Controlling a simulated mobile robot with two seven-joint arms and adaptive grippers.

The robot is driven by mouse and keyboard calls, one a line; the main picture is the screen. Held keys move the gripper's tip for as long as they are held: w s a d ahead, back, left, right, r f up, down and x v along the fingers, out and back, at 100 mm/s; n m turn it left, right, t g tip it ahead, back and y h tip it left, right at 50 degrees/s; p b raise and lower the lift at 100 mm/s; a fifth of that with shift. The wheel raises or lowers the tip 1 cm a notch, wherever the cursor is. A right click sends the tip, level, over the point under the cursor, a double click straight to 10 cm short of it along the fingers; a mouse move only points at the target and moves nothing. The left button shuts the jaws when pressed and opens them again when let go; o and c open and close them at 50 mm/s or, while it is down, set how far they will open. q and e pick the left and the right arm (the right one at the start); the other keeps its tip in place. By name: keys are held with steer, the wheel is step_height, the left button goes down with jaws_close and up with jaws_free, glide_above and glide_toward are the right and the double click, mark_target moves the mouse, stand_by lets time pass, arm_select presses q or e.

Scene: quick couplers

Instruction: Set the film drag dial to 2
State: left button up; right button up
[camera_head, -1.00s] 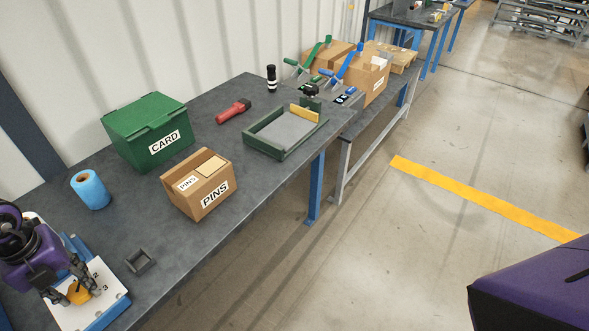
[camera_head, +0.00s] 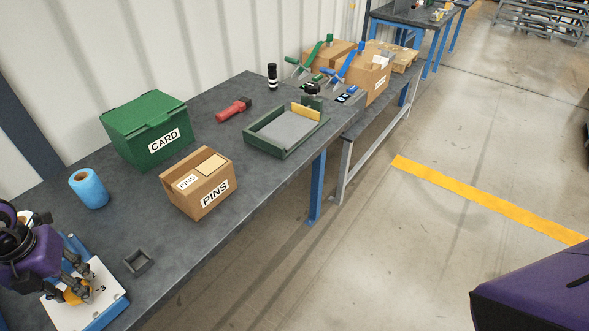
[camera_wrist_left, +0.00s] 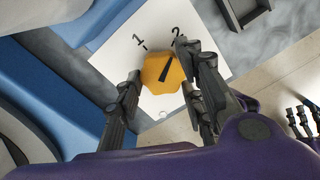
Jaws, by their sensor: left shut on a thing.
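The film drag dial (camera_wrist_left: 155,84) is an orange, many-sided knob on a white plate (camera_wrist_left: 112,42) in the left wrist view. Its black mark slants up and right, roughly toward the printed 2; the 1 is further left. No other numeral is readable there. My left gripper (camera_wrist_left: 158,66) has one finger on each side of the knob and is shut on it. In the head view the left gripper (camera_head: 74,285) is over the dial at the lower left and partly covers it. What seems to be my right gripper (camera_wrist_left: 300,122) shows at the right edge of the wrist view.
A small grey open tray (camera_head: 138,262) lies close to the plate. A blue roll (camera_head: 90,189), a PINS carton (camera_head: 199,190) and a green CARD box (camera_head: 146,130) stand further back on the bench. Blue blocks (camera_wrist_left: 75,122) border the plate.

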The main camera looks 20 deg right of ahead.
arm_select(q)
steer(key=shift+s+a, duration=0.1)
steer(key=shift+a, duration=0.15)
arm_select(e)
steer(key=shift+w, duration=0.1)
arm_select(q)
steer(key=o, duration=1.1)
arm_select(e)
steer(key=shift+a, duration=0.1)
arm_select(q)
steer(key=shift+d+r, duration=0.1)
steer(key=shift+r, duration=5.85)
arm_select(e)
steer(key=shift+w+a+r, duration=0.1)
steer(key=shift+w+r, duration=0.05)
steer(key=shift+w, duration=0.45)
steer(key=shift+w+a+r, duration=0.1)
steer(key=shift+w, duration=0.45)
